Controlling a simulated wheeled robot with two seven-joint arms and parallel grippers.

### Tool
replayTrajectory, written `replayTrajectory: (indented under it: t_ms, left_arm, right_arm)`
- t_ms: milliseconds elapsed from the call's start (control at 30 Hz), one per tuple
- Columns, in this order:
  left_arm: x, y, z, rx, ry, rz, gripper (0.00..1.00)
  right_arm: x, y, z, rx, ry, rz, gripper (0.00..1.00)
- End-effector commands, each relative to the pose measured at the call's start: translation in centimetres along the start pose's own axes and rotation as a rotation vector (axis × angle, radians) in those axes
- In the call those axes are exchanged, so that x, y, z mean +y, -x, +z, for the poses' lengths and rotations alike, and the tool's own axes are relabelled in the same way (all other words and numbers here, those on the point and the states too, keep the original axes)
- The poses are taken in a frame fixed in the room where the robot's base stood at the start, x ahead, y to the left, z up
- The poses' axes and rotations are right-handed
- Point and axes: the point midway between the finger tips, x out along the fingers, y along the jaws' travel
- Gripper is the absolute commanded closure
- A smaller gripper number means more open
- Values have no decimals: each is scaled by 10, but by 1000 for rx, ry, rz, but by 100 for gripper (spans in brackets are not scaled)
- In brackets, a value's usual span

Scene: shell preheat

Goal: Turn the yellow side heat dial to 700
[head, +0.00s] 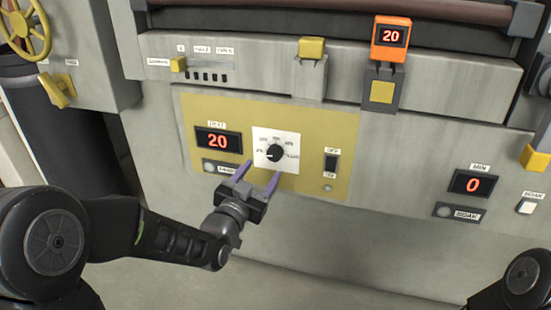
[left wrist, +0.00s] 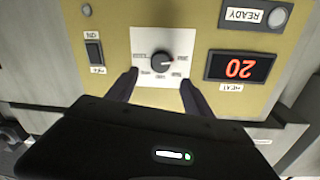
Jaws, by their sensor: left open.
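The heat dial (head: 275,153) is a round black knob on a white scale plate (head: 290,139), set in the yellow panel (head: 340,124). The red display (head: 219,141) left of it reads 20. My left gripper (head: 257,177) is open just below and in front of the dial, its two purple fingers pointing at the plate. In the left wrist view, upside down, the dial (left wrist: 159,61) sits between and beyond the fingertips (left wrist: 158,80), not gripped. The small scale numbers are too blurred to read. My right gripper is out of the head view.
A black switch (head: 331,162) is right of the dial and a READY lamp (head: 209,167) lower left. An orange meter (head: 391,38) reading 20 stands above. A MIN display (head: 471,184) reading 0 is at right. A yellow handwheel (head: 25,30) is at upper left.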

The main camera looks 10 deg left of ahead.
Motion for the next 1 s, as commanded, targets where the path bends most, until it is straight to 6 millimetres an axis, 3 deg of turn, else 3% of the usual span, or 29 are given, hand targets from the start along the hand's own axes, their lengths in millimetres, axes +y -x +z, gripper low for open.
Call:
replayTrajectory:
  t_ms: [333, 800, 1000]
  left_arm:
    - [0, -7, 2, -3, 0, 0, 40]
    - [1, -70, 3, -3, 1, 1, 40]
    - [0, -78, 2, -4, 1, 1, 40]
  right_arm:
    - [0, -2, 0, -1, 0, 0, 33]
    - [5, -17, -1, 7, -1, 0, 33]
    - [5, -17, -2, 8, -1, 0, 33]
